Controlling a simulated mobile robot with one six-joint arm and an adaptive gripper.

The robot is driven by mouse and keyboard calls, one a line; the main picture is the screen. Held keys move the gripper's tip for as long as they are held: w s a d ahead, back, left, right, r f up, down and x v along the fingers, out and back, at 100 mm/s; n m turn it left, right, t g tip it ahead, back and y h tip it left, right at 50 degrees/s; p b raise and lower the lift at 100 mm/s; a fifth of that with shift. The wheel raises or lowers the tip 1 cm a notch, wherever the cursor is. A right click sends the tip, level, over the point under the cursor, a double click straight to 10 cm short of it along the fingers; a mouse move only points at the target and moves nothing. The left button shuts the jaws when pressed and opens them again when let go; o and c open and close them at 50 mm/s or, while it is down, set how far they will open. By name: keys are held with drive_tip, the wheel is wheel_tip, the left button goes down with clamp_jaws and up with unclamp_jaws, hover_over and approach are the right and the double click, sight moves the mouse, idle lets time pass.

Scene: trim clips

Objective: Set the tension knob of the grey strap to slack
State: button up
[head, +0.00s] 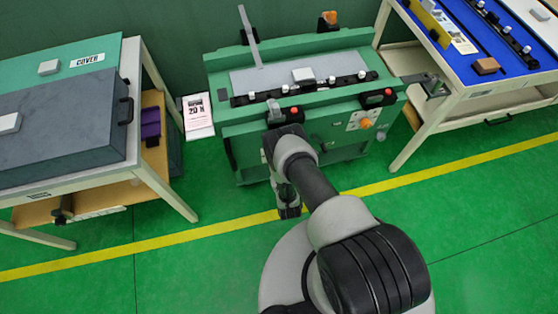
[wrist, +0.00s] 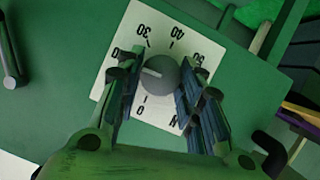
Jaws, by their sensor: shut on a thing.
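A round grey knob (wrist: 163,70) sits on a white dial plate (wrist: 178,17) in the wrist view. The plate carries a number scale, with 0, 30, 40, 50 and an N readable; part of it is hidden by my fingers. A short white mark on the knob points left, slightly up. My gripper (wrist: 158,77) is shut on the knob, one finger on each side. In the head view my gripper (head: 289,209) is low at the front of the green bench (head: 236,150), and my arm hides this knob. I cannot make out the grey strap for certain.
The bench carries a grey panel with a white block (head: 303,75), red buttons and an orange knob (head: 366,123). Tables stand left (head: 133,100) and right (head: 450,105). The green floor in front is clear.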

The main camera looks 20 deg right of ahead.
drive_tip(key=shift+w+a+n+t+h, duration=0.1)
drive_tip(key=shift+a+n+t+h, duration=0.1)
drive_tip(key=shift+n+h, duration=0.85)
drive_tip(key=shift+a+n+t+h, duration=0.15)
drive_tip(key=shift+n+h, duration=0.4)
drive_tip(key=shift+n, duration=1)
drive_tip(key=shift+d, duration=0.1)
drive_tip(key=o, duration=1.1)
drive_tip(key=shift+f, duration=0.1)
drive_tip(key=shift+v, duration=6.05)
